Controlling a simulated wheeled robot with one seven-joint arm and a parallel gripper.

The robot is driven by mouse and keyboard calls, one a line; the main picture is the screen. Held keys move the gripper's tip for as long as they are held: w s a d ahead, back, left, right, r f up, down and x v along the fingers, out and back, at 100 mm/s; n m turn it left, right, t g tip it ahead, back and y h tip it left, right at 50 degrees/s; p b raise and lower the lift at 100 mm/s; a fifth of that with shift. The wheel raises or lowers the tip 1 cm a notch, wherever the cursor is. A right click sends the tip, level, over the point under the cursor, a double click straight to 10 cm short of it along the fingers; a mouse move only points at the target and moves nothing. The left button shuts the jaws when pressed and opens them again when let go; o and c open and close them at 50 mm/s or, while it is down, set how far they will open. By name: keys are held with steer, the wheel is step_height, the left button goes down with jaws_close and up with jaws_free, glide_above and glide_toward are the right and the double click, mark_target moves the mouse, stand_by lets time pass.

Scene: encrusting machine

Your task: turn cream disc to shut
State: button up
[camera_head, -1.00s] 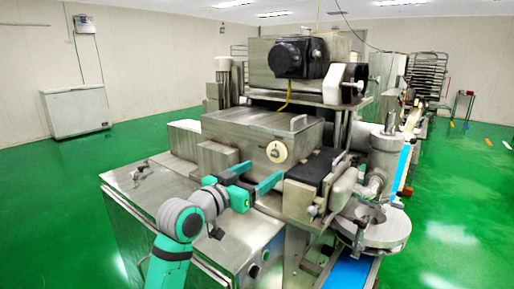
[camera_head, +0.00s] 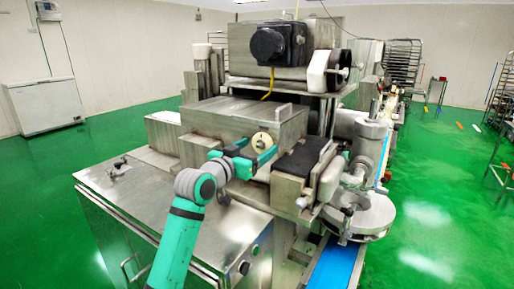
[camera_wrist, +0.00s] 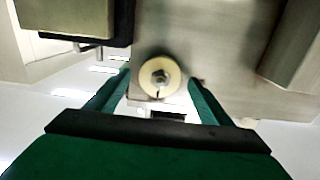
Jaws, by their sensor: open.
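The cream disc (camera_head: 262,141) is a round knob with a dark metal centre on the front of the machine's steel box. In the wrist view the cream disc (camera_wrist: 159,77) faces the camera, with a small dark mark below its centre. My gripper (camera_head: 258,157) is open, its two teal fingers reaching toward the disc. In the wrist view my gripper (camera_wrist: 160,80) has one finger on each side of the disc. I cannot tell whether either finger touches it.
A black-topped block (camera_head: 302,157) stands close to the right of my gripper. A steel cabinet top (camera_head: 130,178) spreads to the left. A round steel plate (camera_head: 362,215) and blue belt (camera_head: 338,265) lie at the right. Green floor is open on both sides.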

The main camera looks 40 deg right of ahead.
steer(key=shift+w+d, duration=0.15)
steer(key=shift+d, duration=0.2)
steer(key=c, duration=1.1)
steer(key=shift+o, duration=0.2)
